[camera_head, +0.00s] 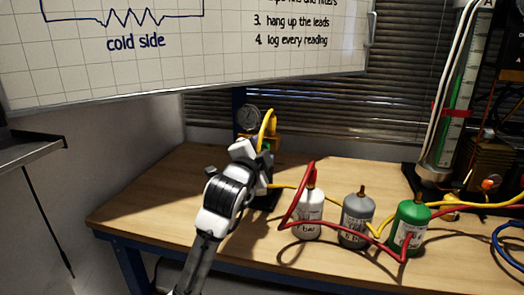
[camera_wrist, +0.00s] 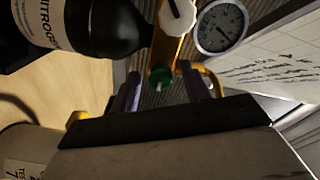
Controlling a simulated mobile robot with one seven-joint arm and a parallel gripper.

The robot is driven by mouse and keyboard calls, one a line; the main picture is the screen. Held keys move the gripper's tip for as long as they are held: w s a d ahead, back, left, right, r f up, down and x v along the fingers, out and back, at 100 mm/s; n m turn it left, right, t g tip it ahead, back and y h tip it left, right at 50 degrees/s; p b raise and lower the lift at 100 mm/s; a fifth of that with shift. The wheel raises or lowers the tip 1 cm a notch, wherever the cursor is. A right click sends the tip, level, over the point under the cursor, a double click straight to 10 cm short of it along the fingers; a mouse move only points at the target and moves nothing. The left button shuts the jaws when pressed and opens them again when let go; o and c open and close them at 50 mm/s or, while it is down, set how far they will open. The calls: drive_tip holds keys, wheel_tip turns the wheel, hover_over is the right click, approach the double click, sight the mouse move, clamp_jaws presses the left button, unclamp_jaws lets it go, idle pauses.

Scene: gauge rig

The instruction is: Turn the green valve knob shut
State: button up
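The green valve knob (camera_wrist: 160,77) shows in the wrist view, small and round with a pale mark across it. It sits on a yellow fitting (camera_wrist: 167,52), below a white knob (camera_wrist: 177,14) and a round dial gauge (camera_wrist: 221,27). My gripper (camera_wrist: 160,80) is open, with one purple finger on each side of the green knob. I see a gap between the fingers and the knob, but cannot tell how deep it sits between them. In the head view my gripper (camera_head: 250,153) is at the yellow rig, with the gauge (camera_head: 248,118) behind; it hides most of the rig.
A dark bottle marked nitrogen (camera_wrist: 75,25) is close at left in the wrist view. On the wooden bench (camera_head: 150,200), white (camera_head: 308,220), grey (camera_head: 356,222) and green (camera_head: 408,232) bottles stand right of my arm, with red and yellow hoses. The bench's left end is clear.

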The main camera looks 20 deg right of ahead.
drive_tip(key=b+v, duration=0.1)
drive_tip(key=v, duration=1.3)
drive_tip(key=shift+b, duration=0.4)
